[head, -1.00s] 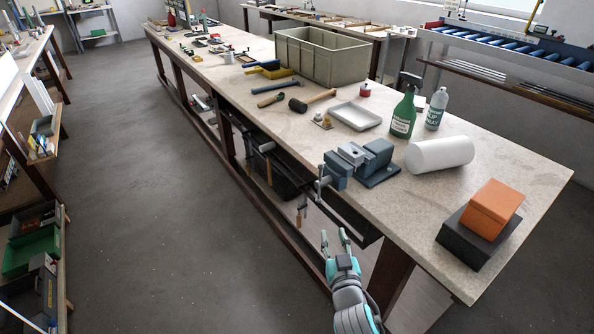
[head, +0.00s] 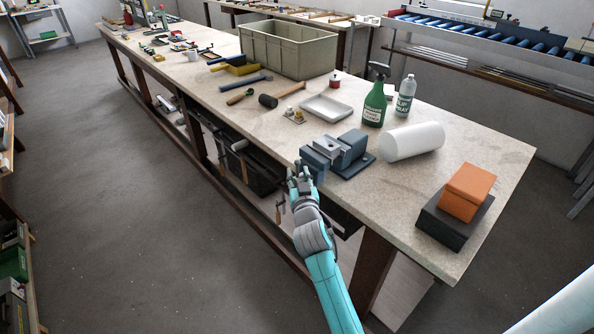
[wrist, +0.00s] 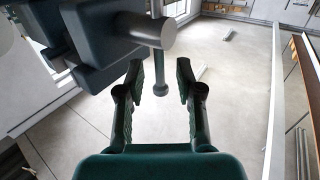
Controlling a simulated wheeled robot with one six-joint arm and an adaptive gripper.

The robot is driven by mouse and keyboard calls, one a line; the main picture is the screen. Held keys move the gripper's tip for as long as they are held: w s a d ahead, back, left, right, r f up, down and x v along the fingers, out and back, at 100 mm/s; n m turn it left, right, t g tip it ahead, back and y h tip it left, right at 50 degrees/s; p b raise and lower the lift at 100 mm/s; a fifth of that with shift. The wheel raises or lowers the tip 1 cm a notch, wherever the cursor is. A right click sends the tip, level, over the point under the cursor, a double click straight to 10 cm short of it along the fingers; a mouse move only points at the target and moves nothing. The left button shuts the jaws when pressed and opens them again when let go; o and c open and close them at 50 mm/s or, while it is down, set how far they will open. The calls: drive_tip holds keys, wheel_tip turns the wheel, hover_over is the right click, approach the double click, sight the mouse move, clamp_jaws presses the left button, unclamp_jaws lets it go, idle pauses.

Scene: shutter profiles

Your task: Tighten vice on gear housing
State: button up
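The blue-grey vice (head: 349,157) stands at the bench's near edge. A light grey metal block, seemingly the gear housing (head: 328,146), sits between its jaws. In the wrist view, the vice (wrist: 92,45) fills the upper left, with its round screw end (wrist: 155,31) and a thin handle bar (wrist: 158,66) hanging down to a knob. My gripper (head: 299,170) is just in front of the vice. In the wrist view, my gripper (wrist: 160,78) is open, and the bar's lower end appears between its fingertips. I cannot tell the depth between them, and no contact shows.
Right of the vice on the bench (head: 400,190) are a white roll (head: 411,142), a green spray bottle (head: 374,103), and an orange box (head: 467,190) on a black one. A white tray (head: 326,106) and hammers lie behind. Floor is free left of the bench.

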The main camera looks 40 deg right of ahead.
drive_tip(key=shift+x, duration=1.15)
clamp_jaws()
